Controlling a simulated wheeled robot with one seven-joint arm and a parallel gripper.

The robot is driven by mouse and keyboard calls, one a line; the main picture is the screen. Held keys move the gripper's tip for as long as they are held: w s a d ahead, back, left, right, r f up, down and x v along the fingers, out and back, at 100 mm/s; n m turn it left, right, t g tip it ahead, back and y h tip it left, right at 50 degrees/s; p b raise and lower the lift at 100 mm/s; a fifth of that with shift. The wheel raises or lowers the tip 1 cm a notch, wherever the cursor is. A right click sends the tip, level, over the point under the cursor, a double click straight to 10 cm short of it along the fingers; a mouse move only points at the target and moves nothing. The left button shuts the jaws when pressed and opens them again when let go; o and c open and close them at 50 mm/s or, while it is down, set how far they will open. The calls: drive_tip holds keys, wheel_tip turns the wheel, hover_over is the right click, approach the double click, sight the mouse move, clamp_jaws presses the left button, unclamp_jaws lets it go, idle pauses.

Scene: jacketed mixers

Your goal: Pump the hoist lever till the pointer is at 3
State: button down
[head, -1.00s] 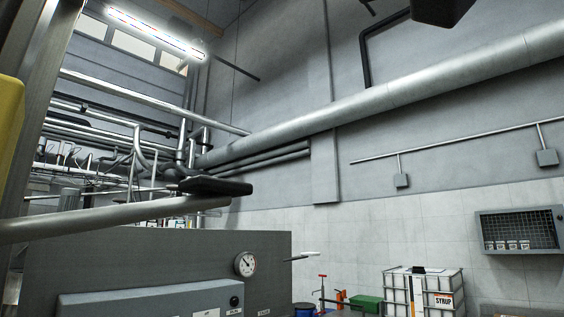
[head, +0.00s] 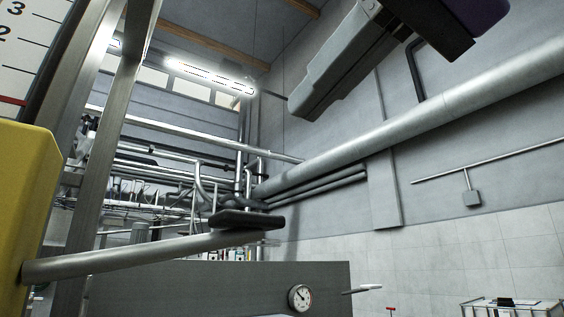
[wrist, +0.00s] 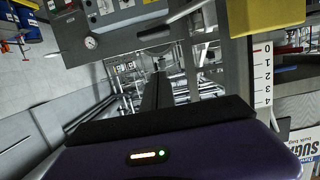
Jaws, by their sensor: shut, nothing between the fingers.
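The hoist lever is a grey rod (head: 130,257) with a dark grip (head: 245,219). It runs right and slightly up from a yellow housing (head: 28,205) at the left edge. The white scale (head: 20,62) shows 3 and 2 at the top left, with a red pointer line (head: 12,100) well below the 2. In the wrist view the scale (wrist: 263,80) shows 0 to 4, and the red line lies at about 0. My gripper (head: 300,108) is shut and empty, above and right of the lever grip, apart from it. The lever grip (wrist: 153,33) also shows in the wrist view.
A grey cabinet (head: 220,287) with a round gauge (head: 300,297) and a small side handle (head: 364,288) stands below the lever. A steel post (head: 100,150) stands beside the housing. Pipes run along the walls behind. Space around the grip looks open.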

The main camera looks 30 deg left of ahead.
drive_tip(key=w+a+f+p, duration=0.3)
drive_tip(key=a+f, duration=0.3)
drive_tip(key=a, duration=0.2)
drive_tip(key=shift+w+a+f+p, duration=0.25)
drive_tip(key=shift+a+p, duration=0.1)
drive_tip(key=shift+p, duration=0.15)
